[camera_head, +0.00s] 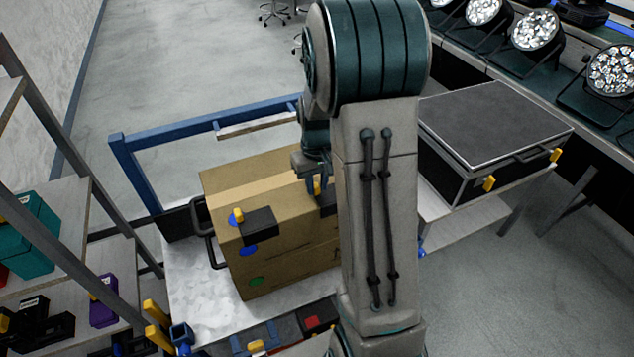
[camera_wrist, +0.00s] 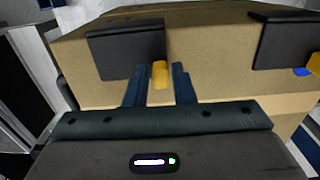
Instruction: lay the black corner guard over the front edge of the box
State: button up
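The cardboard box (camera_head: 285,245) stands on the cart. One black corner guard (camera_head: 327,201) with a yellow knob lies over the box's edge below my gripper (camera_head: 318,190), partly hidden by my arm. In the wrist view this guard (camera_wrist: 112,52) rests against the box, over its edge. Its yellow knob (camera_wrist: 160,75) is between my two fingers, with a small gap showing on each side, so my gripper looks open around it. A second black guard (camera_head: 262,226) with a yellow knob lies over the same edge further left; it also shows in the wrist view (camera_wrist: 285,42).
The cart (camera_head: 190,300) has a blue rail (camera_head: 210,127). A black-topped case (camera_head: 495,120) stands on a stand at right. Par lights (camera_head: 535,30) line a bench behind it. Shelves with a teal case (camera_head: 35,240) stand at left. Open floor lies beyond the cart.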

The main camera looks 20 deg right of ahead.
jog(key=shift+o, duration=1.3)
notch_tip(320, 180, up, 14)
jog(key=b, duration=0.1)
jog(key=shift+f, duration=0.1)
